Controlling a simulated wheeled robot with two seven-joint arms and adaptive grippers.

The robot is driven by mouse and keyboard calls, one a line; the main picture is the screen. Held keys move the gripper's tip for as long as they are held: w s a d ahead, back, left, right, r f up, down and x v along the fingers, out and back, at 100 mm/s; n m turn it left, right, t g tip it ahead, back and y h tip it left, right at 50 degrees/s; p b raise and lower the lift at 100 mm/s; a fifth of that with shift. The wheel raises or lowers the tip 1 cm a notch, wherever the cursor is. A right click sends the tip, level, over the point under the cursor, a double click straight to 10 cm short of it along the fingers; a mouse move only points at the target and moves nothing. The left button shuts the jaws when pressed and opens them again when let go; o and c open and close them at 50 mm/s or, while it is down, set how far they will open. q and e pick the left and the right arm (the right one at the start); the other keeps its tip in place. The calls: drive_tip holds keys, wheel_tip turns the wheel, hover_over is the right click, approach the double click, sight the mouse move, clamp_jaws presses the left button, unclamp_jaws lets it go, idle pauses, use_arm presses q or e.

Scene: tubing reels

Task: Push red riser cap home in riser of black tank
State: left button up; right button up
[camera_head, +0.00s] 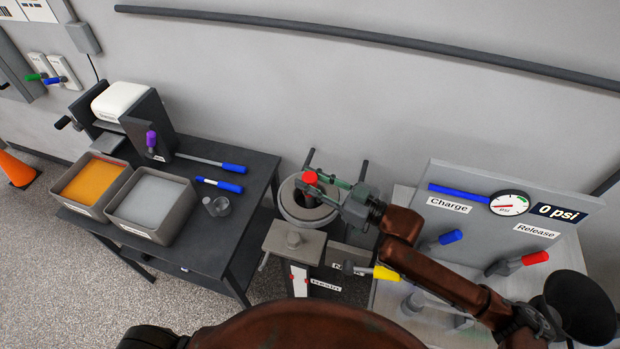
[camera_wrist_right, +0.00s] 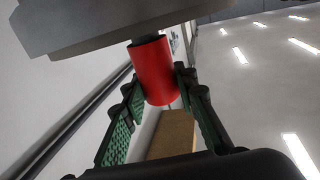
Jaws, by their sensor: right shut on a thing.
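The red riser cap (camera_head: 310,178) is held above a round grey vessel (camera_head: 287,206) with a dark opening. A dark upright part (camera_head: 309,199) shows just below the cap; I cannot tell how far the cap sits on it. My right gripper (camera_head: 319,184) is shut on the cap, its green fingers on either side. In the right wrist view the red cap (camera_wrist_right: 154,72) is between the fingers, with a short dark stem at its upper end under a grey body (camera_wrist_right: 110,25). I cannot clearly tell which part is the black tank. My left gripper is not in view.
A dark table (camera_head: 215,178) at left holds an orange-filled bin (camera_head: 62,208), a grey-filled bin (camera_head: 115,221), a machine and blue-handled tools. A pressure panel (camera_head: 560,212) reading 0 psi stands at right, with a yellow handle (camera_head: 386,273) and blue and red levers near it.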

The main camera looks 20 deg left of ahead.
drive_tip(key=shift+f+b, duration=0.35)
drive_tip(key=shift+f, duration=0.3)
drive_tip(key=shift+f, duration=0.2)
drive_tip(key=o, duration=1.2)
drive_tip(key=shift+o, duration=0.2)
drive_tip(key=v, duration=1.2)
drive_tip(key=shift+r, duration=0.1)
